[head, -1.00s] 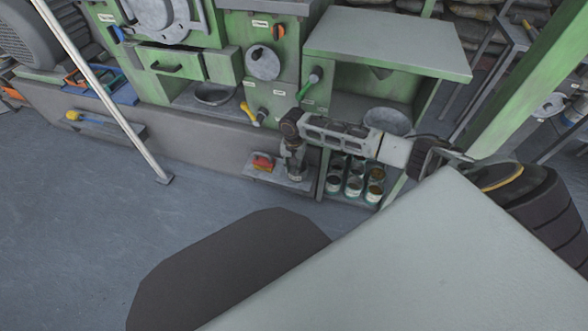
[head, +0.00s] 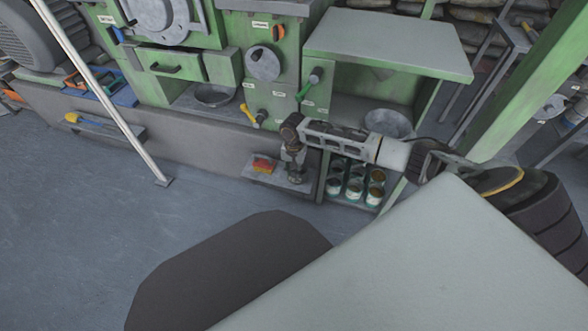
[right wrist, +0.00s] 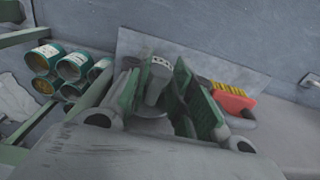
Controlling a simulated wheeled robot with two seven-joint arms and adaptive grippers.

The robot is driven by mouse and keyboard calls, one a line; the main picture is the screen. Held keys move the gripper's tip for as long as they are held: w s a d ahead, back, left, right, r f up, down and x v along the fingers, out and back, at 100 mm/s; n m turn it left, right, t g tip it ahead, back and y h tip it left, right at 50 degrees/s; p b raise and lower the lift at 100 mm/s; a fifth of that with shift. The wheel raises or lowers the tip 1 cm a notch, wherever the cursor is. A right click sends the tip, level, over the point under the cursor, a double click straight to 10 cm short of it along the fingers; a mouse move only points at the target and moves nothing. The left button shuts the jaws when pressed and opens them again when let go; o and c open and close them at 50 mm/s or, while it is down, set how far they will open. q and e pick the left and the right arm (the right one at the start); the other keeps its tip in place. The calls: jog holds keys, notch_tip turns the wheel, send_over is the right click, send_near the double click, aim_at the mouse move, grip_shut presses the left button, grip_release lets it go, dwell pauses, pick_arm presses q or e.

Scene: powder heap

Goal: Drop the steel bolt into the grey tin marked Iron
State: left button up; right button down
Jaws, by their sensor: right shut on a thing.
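My right gripper (head: 295,176) points down over a low grey plate (head: 254,178) at the foot of the green machine. In the right wrist view its green-padded fingers (right wrist: 165,98) are closed around a grey piece (right wrist: 154,92) with a pale, dark-marked face near its top. It may be the steel bolt, but the view is too small to be sure. A rounded grey shape shows below it, partly hidden by the fingers. Several green tins with pale labels (right wrist: 72,67) stand in a rack to the left. I cannot read which is marked Iron. My left gripper is out of view.
A red brush with yellow bristles (right wrist: 232,99) lies on the plate close beside the right gripper; it also shows in the head view (head: 263,165). The rack's green shelf frame (head: 322,180) stands close to the right. Open floor (head: 90,230) lies to the left.

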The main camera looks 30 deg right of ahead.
aim_at(294, 171)
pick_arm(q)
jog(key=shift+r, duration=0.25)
pick_arm(e)
jog(key=shift+f, duration=0.3)
jog(key=c, duration=1.2)
grip_release()
jog(key=shift+c, duration=0.2)
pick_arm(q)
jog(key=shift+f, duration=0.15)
pick_arm(e)
jog(key=shift+r, duration=0.1)
jog(key=shift+r+b, duration=0.35)
jog(key=shift+r, duration=0.1)
notch_tip(294, 171, up, 3)
jog(key=shift+f+p, duration=0.2)
jog(key=shift+p, duration=0.55)
pick_arm(q)
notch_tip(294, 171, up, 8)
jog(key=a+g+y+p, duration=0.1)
jog(key=p, duration=0.3)
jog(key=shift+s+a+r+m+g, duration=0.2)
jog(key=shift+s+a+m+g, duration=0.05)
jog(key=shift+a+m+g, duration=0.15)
pick_arm(e)
notch_tip(294, 171, up, 9)
jog(key=shift+r, duration=0.2)
